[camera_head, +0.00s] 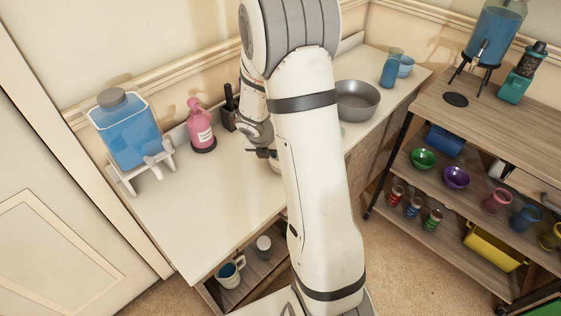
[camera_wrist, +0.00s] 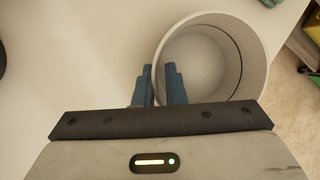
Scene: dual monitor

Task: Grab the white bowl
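The white bowl (camera_wrist: 207,103) is a round, plain, deep vessel standing upright, seen from above in the wrist view, right of centre. My gripper (camera_wrist: 158,80) has two blue-grey fingers close together at the bowl's left wall. One finger is outside the bowl and the other is inside it, with the wall in the narrow gap between them. The gripper looks shut on this wall. In the head view, my gripper (camera_head: 262,153) is low over the white counter, and my arm hides most of the bowl there.
The white counter (camera_head: 175,215) holds a blue dispenser (camera_head: 132,135), a pink bottle (camera_head: 201,128), a dark holder (camera_head: 230,112), a grey pan (camera_head: 357,99) and a blue cup (camera_head: 391,68). A wooden shelf unit (camera_head: 480,120) with cups and bowls stands at right. The counter's front left is clear.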

